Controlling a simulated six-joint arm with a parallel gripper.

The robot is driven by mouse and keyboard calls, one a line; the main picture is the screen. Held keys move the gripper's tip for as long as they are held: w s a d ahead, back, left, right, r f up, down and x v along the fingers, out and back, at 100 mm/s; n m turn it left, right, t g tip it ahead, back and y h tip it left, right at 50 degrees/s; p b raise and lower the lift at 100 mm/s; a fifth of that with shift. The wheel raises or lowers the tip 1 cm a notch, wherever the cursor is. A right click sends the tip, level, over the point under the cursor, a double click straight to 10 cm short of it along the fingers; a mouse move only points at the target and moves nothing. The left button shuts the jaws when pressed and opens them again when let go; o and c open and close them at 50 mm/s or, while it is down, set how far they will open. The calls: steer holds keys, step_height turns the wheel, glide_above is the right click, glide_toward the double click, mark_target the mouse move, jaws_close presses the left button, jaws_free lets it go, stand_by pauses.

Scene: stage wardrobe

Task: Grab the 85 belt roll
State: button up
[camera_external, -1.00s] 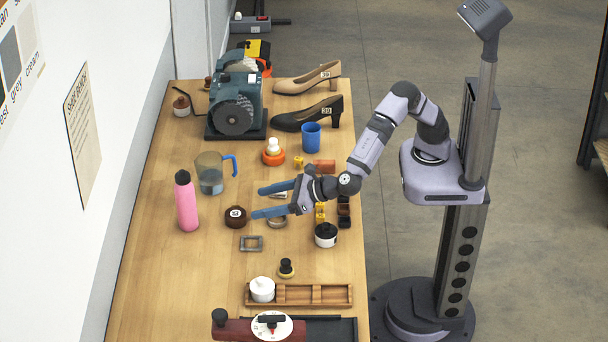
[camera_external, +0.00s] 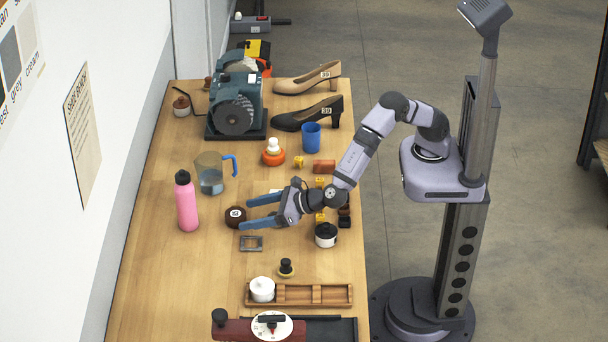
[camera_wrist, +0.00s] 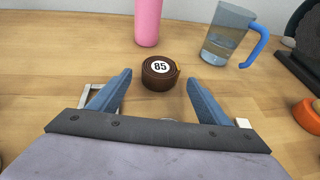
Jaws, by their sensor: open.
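The belt roll (camera_external: 235,217) is a small dark brown coil with a white round 85 label on top. It lies flat on the wooden table. In the wrist view the roll (camera_wrist: 160,73) sits centred just beyond my fingertips. My gripper (camera_external: 246,212) is low over the table, with its two blue fingers apart and pointing at the roll. In the wrist view my gripper (camera_wrist: 159,82) shows its fingers on either side of the line to the roll, with nothing between them. I cannot tell whether a fingertip touches the roll.
A pink bottle (camera_external: 186,202) and a jug (camera_external: 210,174) with a blue handle stand beyond the roll. A metal buckle frame (camera_external: 251,243) lies near one finger. A white-and-black pot (camera_external: 326,235) and an orange-based item (camera_external: 273,153) flank my gripper. The table left of the roll is mostly clear.

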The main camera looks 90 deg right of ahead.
mark_target(243, 214)
steer(key=shift+p+x, duration=0.35)
steer(key=shift+x, duration=1.3)
steer(key=shift+c, duration=0.3)
steer(key=c, duration=1.1)
steer(key=shift+r, duration=0.1)
steer(key=shift+c, duration=0.2)
step_height(243, 214, up, 10)
steer(key=shift+a+f, duration=0.1)
